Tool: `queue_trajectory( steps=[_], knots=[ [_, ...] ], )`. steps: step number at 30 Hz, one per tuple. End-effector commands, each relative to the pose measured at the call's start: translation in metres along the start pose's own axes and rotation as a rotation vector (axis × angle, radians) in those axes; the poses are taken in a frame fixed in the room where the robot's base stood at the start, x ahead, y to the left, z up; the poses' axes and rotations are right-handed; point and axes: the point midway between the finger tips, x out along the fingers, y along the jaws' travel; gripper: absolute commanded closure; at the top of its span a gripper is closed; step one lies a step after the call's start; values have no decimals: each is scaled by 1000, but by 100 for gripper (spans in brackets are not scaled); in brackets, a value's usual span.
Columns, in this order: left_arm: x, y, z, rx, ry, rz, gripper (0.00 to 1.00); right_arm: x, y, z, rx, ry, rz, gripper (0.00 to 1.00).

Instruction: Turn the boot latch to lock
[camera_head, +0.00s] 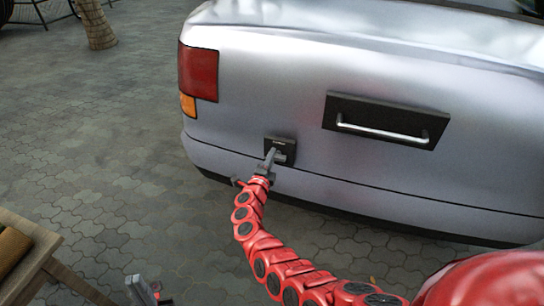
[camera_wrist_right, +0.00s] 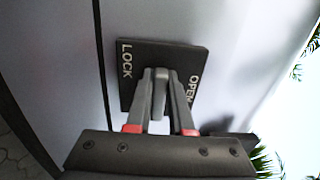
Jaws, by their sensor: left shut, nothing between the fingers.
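The boot latch is a grey lever (camera_wrist_right: 160,92) on a dark plate (camera_head: 280,146) on the silver car's rear. In the right wrist view the plate has LOCK (camera_wrist_right: 126,60) at its left and OPEN (camera_wrist_right: 194,90) at its right. My right gripper (camera_head: 271,158) is at the latch, with one finger on each side of the lever, and appears shut on it. The fingers hide part of the lever, so its exact angle is hard to tell. My left gripper (camera_head: 150,292) is low at the bottom edge, shut and empty, away from the car.
The car's rear panel (camera_head: 260,75) carries a dark recess with a silver handle (camera_head: 385,132) right of the latch. A red tail light (camera_head: 198,72) is at the left corner. A wooden table (camera_head: 40,255) stands at lower left. The paving (camera_head: 100,150) left of the car is clear.

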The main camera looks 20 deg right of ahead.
Motion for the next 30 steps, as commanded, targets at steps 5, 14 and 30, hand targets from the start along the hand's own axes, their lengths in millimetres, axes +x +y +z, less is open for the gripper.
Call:
queue_trajectory(
  steps=[5, 14, 30],
  knots=[
    [0, 0, 0, 0, 0, 0, 100, -1, 1, 0, -1, -1, 2, 50],
    [0, 0, 0, 0, 0, 0, 100, -1, 0, 0, 0, 0, 1, 50],
    [16, -1, -3, 0, 0, 0, 100, -89, 1, 0, 1, 0, 5, 50]
  ],
)
